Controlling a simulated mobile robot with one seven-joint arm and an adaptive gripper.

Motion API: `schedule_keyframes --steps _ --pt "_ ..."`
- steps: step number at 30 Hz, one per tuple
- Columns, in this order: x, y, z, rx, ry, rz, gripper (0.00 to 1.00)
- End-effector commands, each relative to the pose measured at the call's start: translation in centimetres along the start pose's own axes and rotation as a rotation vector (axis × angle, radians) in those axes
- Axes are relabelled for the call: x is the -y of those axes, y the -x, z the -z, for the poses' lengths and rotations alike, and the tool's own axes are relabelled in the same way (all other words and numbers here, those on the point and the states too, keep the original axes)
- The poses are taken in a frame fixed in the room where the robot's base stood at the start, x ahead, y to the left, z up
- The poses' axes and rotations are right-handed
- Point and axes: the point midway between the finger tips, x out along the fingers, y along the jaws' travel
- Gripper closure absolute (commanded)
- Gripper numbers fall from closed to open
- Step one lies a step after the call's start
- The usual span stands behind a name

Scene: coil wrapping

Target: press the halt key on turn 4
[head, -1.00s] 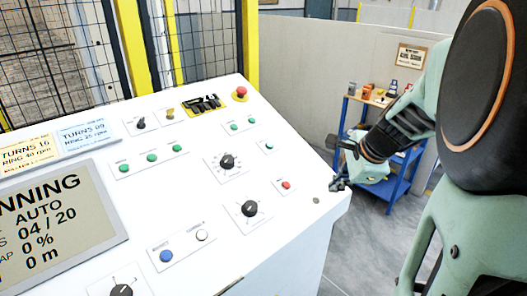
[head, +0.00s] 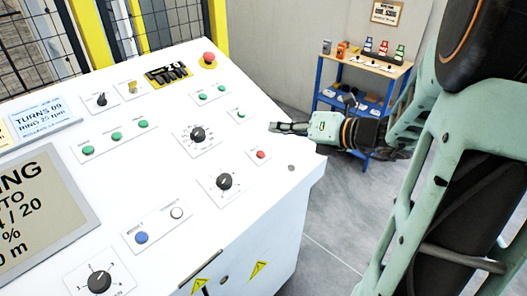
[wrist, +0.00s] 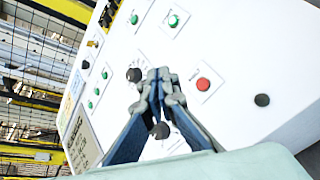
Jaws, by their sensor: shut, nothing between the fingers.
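A white sloped control panel (head: 120,190) fills the left and middle of the head view. A small red button (head: 261,154) sits on a plate near its right edge; it also shows in the wrist view (wrist: 203,84), right of my fingertips. I cannot read its label. A red mushroom button (head: 208,58) stands at the panel's far edge. My gripper (head: 275,127) is shut and empty over the panel's right edge, just beyond the small red button. Contact cannot be judged.
Black knobs (head: 198,134), a blue button (head: 141,237), a white button (head: 176,212) and several green buttons (head: 116,137) share the panel. Mesh fencing with yellow posts (head: 90,35) stands behind. A blue shelf cart (head: 357,98) stands beyond my arm. Floor is open right of the panel.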

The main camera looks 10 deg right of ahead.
Motion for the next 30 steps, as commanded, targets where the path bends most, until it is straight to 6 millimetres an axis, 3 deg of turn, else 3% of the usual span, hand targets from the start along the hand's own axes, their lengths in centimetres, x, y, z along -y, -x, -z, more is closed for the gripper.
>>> schedule_keyframes --steps 14,30 --pt "0.4 -0.4 0.4 -0.002 0.004 0.0 1.0" --pt "3.5 -4.3 3.5 -0.002 0.005 0.001 1.0"
